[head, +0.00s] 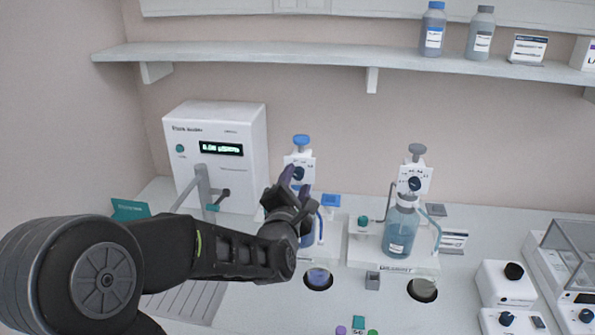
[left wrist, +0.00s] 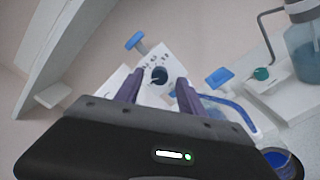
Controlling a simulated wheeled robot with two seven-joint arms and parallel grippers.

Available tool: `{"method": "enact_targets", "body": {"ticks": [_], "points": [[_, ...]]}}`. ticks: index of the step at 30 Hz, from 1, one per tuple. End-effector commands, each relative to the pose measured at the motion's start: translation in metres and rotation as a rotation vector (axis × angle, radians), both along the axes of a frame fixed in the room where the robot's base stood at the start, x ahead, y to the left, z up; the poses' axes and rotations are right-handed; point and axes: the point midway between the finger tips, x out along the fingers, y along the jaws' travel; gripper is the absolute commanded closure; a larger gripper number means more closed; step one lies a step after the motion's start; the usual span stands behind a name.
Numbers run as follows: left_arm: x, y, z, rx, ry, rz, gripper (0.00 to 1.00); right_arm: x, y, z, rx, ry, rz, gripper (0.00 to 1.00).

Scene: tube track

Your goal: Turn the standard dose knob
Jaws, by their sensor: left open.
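A white dispenser head with a blue plunger top (head: 302,141) carries a round dark dose knob (head: 299,173). That knob also shows in the left wrist view (left wrist: 160,76). A second dispenser with a grey top (head: 417,149) and its own dark knob (head: 414,184) stands to the right, over a bottle of blue liquid (head: 400,235). I cannot read which is labelled standard. My left gripper (head: 293,188) is open in front of the blue-topped dispenser. In the left wrist view its fingers (left wrist: 158,90) appear on either side below the knob; contact is not visible. My right gripper is out of view.
A white instrument with a green display (head: 220,149) stands at the left with a faucet-like arm before it. A shelf (head: 340,54) runs overhead. A small white device with a black knob (head: 507,284) is at right. Front bench has round holes and small coloured caps.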

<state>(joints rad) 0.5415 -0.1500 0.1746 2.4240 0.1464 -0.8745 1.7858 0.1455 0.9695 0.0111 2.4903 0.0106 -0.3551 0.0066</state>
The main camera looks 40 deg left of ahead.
Motion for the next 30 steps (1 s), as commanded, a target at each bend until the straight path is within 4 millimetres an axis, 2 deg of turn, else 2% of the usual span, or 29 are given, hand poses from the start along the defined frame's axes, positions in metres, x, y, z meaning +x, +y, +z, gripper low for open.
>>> {"method": "enact_targets", "body": {"ticks": [6, 14, 30], "points": [[0.015, 0.008, 0.0, 0.0, 0.0, -0.001, 0.54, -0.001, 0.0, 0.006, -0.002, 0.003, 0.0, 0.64], [0.016, 0.008, 0.0, 0.001, -0.002, -0.001, 0.54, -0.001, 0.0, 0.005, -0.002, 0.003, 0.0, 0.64], [0.016, 0.008, 0.0, 0.0, -0.001, -0.001, 0.96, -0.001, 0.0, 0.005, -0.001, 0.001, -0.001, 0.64]]}}
